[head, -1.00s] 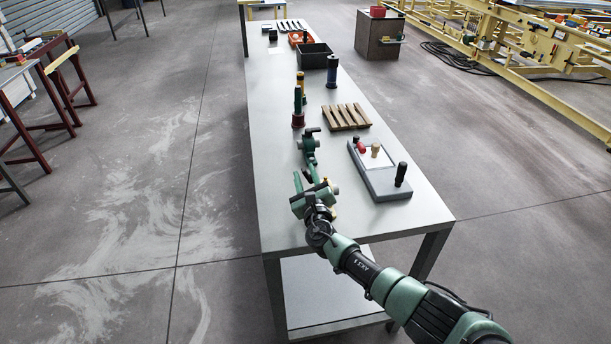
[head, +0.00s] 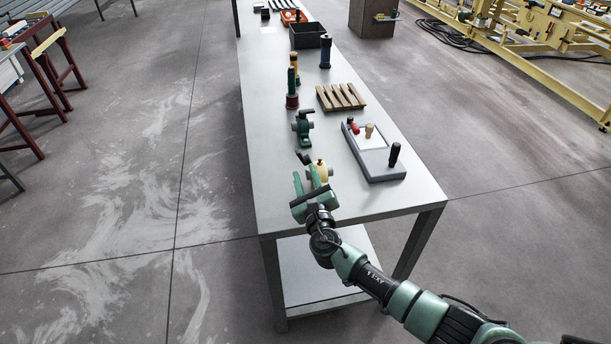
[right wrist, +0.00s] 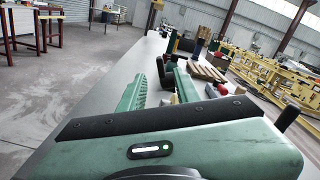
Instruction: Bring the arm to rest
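My right arm reaches in from the lower right of the head view. Its green gripper (head: 306,177) is over the near end of the long grey table (head: 350,209). The two fingers are apart with nothing seen held between them; the right wrist view also shows the spread gripper (right wrist: 158,90). Just beyond the fingers is a small yellow device (head: 319,172) with a dark handle, partly behind the gripper. A green device (head: 303,127) of similar shape stands farther along the table. My left gripper is in neither view.
A grey board (head: 377,161) with a black knob lies right of the gripper. A wooden slatted rack (head: 341,97), a green-and-red upright tool (head: 292,88), a blue cylinder (head: 325,52) and a black bin (head: 307,35) stand farther back.

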